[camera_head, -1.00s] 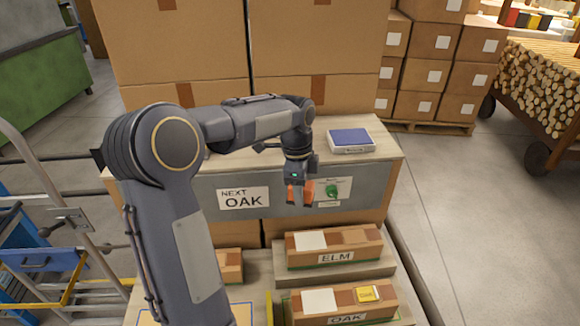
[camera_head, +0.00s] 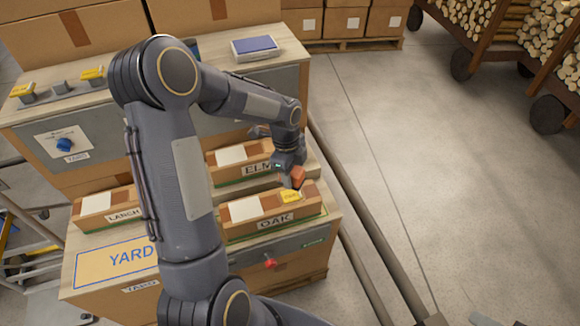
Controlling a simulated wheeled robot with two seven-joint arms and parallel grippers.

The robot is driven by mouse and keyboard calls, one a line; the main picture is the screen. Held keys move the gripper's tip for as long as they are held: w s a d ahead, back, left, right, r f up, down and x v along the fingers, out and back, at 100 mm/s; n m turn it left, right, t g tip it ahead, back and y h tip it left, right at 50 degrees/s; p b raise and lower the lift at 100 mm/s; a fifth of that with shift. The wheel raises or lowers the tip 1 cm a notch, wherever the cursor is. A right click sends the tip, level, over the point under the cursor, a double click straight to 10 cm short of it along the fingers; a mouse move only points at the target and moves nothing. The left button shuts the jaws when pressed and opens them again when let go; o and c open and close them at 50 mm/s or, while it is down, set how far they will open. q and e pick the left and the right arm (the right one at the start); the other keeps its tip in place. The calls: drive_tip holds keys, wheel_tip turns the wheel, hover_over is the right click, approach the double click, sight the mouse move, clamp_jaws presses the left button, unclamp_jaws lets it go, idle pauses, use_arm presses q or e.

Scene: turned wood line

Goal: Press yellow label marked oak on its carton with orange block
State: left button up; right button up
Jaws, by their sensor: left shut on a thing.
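My left gripper (camera_head: 293,176) is shut on the orange block (camera_head: 298,175), with the fingers pointing down. The block is over the right end of the OAK carton (camera_head: 252,229), just above or against the yellow label (camera_head: 291,196). I cannot tell whether they touch. The label lies on the carton's top, beside a white patch (camera_head: 245,208); its writing is too small to read. The carton lies on the front stand, its OAK sign facing me.
A YARD panel (camera_head: 100,264) and a red knob (camera_head: 270,263) are at the front. Floor (camera_head: 400,150) is clear at the right.

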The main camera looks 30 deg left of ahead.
sight(291, 195)
use_arm(q)
drive_tip(key=shift+f+b, duration=2.1)
drive_tip(key=shift+f, duration=0.8)
drive_tip(key=shift+s+f+b, duration=0.1)
drive_tip(key=shift+f+b, duration=0.25)
drive_tip(key=shift+f, duration=0.2)
drive_tip(key=shift+r, duration=0.1)
wheel_tip(291, 195, up, 7)
drive_tip(key=p, duration=0.5)
drive_tip(key=shift+p, duration=0.3)
